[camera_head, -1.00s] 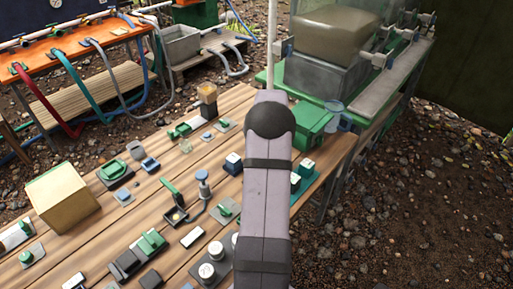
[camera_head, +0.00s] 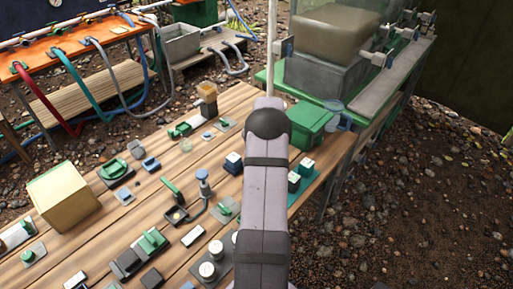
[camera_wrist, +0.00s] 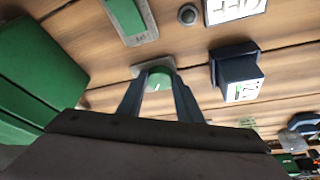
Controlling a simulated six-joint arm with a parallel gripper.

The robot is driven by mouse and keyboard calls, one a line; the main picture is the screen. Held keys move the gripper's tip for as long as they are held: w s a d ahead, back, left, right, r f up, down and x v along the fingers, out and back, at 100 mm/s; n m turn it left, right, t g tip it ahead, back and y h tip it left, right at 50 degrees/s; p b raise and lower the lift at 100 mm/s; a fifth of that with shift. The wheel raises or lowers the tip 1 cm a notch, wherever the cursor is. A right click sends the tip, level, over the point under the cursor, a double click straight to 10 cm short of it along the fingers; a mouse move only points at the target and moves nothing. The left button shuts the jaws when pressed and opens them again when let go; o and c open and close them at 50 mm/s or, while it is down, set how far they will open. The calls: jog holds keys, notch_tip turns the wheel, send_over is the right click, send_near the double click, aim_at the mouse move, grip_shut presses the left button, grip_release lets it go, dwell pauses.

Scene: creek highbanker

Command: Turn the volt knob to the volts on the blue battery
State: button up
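In the wrist view a green round knob (camera_wrist: 160,78) with a white pointer mark sits on a pale plate on the wooden bench. My gripper (camera_wrist: 159,82) has its two dark fingers apart, one on each side of the knob; whether they touch it cannot be told. A dark blue battery (camera_wrist: 236,66) stands just right of the knob, with a white label that seems to read 12. In the head view a blue battery (camera_head: 233,160) stands left of my arm; my gripper and the knob are hidden there.
A green box (camera_wrist: 36,70) stands close at left in the wrist view; a green case (camera_head: 313,123) is at the bench's far right. Teal batteries (camera_head: 301,174) stand right of my arm. Switches, dials and a tan box (camera_head: 64,196) crowd the left bench (camera_head: 150,200).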

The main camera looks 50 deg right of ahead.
jog(key=shift+a+r+m+h+p, duration=0.1)
jog(key=shift+m+h+p, duration=0.2)
jog(key=shift+m+p, duration=0.4)
jog(key=shift+w+m+g+h+p, duration=0.15)
jog(key=shift+m+g+h+p, duration=0.35)
jog(key=shift+m, duration=1.1)
jog(key=o, duration=1)
jog(key=shift+o, duration=0.2)
jog(key=shift+a, duration=0.1)
jog(key=b+v, duration=0.1)
jog(key=v, duration=0.6)
jog(key=shift+r, duration=0.1)
